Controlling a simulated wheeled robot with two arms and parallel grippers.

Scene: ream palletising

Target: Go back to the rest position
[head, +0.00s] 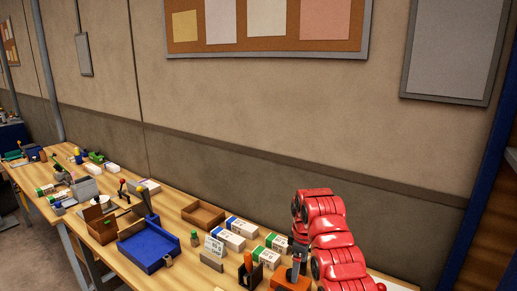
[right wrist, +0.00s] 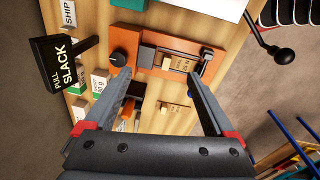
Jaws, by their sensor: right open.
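My right arm, red and segmented, reaches in at the lower right of the head view. Its gripper (head: 296,262) points down over the workbench (head: 178,203), near an orange device. In the right wrist view the right gripper (right wrist: 160,77) is open, with its two dark fingers spread wide. Nothing is held between them. Beyond the fingertips lies the orange device (right wrist: 208,52) with a black knob and a small tan block on it. My left gripper is not in view.
A blue tray (head: 148,250), a brown open box (head: 203,215) and several paper reams (head: 229,239) stand on the bench. In the right wrist view a black "PULL SLACK" sign (right wrist: 68,70) stands left of the fingers.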

